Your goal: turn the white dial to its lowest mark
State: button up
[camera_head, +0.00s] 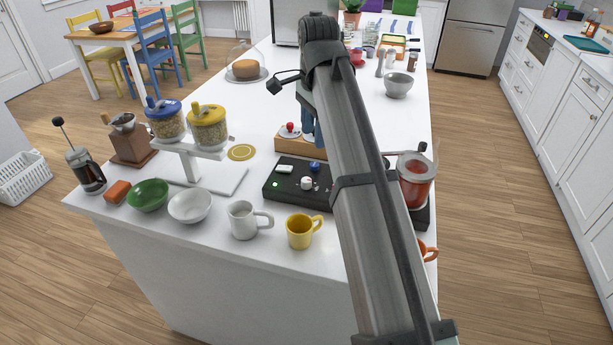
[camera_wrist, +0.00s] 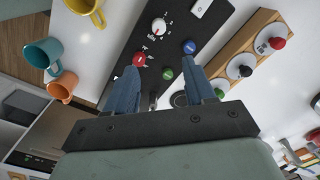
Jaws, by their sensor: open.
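The white dial (camera_head: 307,183) sits on a black control panel (camera_head: 275,196) on the white counter. In the wrist view the white dial (camera_wrist: 158,26) is near the top, with a red pointer line and white marks around it; the marks are too small to read surely.
A wooden box (camera_wrist: 240,62) with red and black knobs stands beside the panel. A white mug (camera_head: 243,220) and a yellow mug (camera_head: 300,231) stand in front of it. A jar of red contents (camera_head: 415,188) is right of my arm. Grain dispensers (camera_head: 207,127) stand on the left.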

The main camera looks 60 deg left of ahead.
aim_at(307, 179)
jog(key=f, duration=0.4)
jog(key=s+f, duration=0.1)
jog(key=f, duration=0.8)
jog(key=shift+s+a+f, duration=0.3)
jog(key=shift+f, duration=0.05)
grip_shut()
